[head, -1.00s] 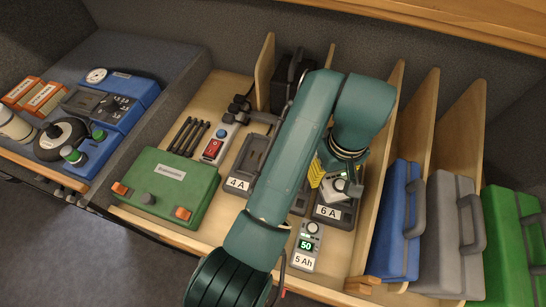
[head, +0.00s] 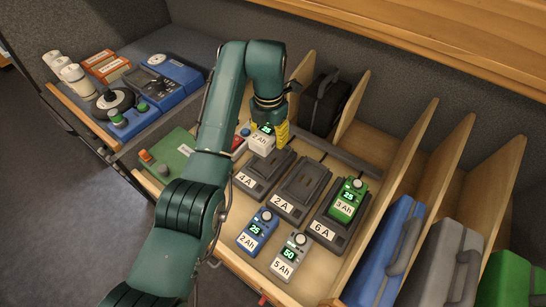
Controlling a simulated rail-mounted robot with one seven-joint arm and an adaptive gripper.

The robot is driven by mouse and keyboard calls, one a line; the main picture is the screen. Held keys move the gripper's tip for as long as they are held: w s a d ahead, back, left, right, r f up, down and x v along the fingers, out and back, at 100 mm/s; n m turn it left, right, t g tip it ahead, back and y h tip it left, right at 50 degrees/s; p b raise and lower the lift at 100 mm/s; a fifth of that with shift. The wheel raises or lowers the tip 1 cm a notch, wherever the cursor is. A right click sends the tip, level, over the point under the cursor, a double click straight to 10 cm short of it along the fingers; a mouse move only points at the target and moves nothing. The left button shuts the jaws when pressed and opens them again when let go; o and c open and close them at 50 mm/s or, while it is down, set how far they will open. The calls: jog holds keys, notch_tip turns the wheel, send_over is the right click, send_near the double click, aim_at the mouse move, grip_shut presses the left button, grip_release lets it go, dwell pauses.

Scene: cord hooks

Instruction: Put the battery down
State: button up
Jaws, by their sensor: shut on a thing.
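My gripper (head: 270,133), with yellow fingers, is shut on a pale battery (head: 261,145) marked 2 Ah with a lit display. It holds the battery upright near the back of the 4 A charger (head: 250,184); I cannot tell whether they touch. The 2 A charger (head: 301,182) is empty. A green battery (head: 348,199) marked 3 Ah sits on the 6 A charger (head: 323,232). A blue 2 Ah battery (head: 257,231) and a grey 5 Ah battery (head: 289,257) stand in front of the chargers.
Wooden dividers (head: 405,170) and blue and grey cases (head: 395,245) stand to the right. A black case (head: 326,103) is behind. A green box (head: 175,153) is at left, partly hidden by my arm. Bare wooden shelf shows around the chargers.

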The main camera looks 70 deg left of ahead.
aim_at(269, 129)
jog(key=shift+f, duration=4)
jog(key=shift+f, duration=0.2)
jog(key=shift+f, duration=0.15)
jog(key=o, duration=1.2)
jog(key=shift+d+f, duration=0.1)
jog(key=shift+o, duration=0.2)
notch_tip(269, 129, up, 13)
jog(key=shift+f, duration=0.1)
